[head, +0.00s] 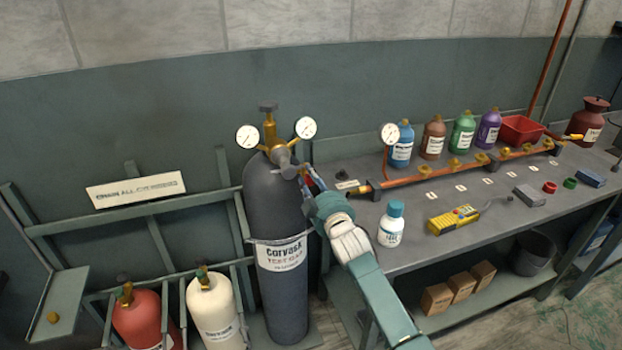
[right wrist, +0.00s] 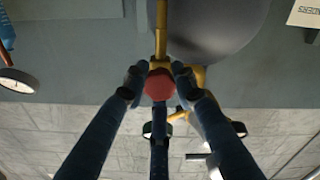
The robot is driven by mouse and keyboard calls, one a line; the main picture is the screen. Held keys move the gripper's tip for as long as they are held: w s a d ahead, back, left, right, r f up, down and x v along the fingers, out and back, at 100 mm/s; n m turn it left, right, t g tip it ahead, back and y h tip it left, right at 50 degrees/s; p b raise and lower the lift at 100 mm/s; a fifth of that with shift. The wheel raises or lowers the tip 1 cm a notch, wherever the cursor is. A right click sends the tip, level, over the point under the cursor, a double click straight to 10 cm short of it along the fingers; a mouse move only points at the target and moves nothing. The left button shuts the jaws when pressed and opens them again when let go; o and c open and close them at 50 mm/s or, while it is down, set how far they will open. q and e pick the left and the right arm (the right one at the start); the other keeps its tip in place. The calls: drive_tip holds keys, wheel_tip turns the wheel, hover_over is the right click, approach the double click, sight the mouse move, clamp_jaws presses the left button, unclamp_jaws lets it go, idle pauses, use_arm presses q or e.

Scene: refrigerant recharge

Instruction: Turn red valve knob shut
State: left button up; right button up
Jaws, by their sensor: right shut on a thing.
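The red valve knob (right wrist: 158,84) shows in the right wrist view, on the brass fitting of the tall dark grey cylinder (head: 277,215). In the head view only a sliver of red shows behind my fingers. My right gripper (head: 308,178) reaches the cylinder's valve from the right. In the right wrist view its fingers (right wrist: 158,78) are closed around the knob, on both sides and below it. Two pressure gauges (head: 248,136) (head: 306,127) sit on the brass regulator (head: 270,132) above. Their readings are too small to tell. My left gripper is out of view.
A workbench (head: 400,250) at right holds a copper pipe manifold (head: 450,168), several bottles, a white bottle (head: 391,224) near my arm and a yellow meter (head: 453,219). A red cylinder (head: 147,318) and a cream cylinder (head: 213,308) stand in the rack at lower left.

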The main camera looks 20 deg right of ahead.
drive_tip(key=m, duration=0.4)
drive_tip(key=shift+p, duration=0.35)
drive_tip(key=shift+m, duration=2.1)
drive_tip(key=o, duration=1.2)
drive_tip(key=shift+c, duration=0.2)
drive_tip(key=s, duration=1.2)
drive_tip(key=shift+d, duration=0.2)
drive_tip(key=shift+f, duration=0.1)
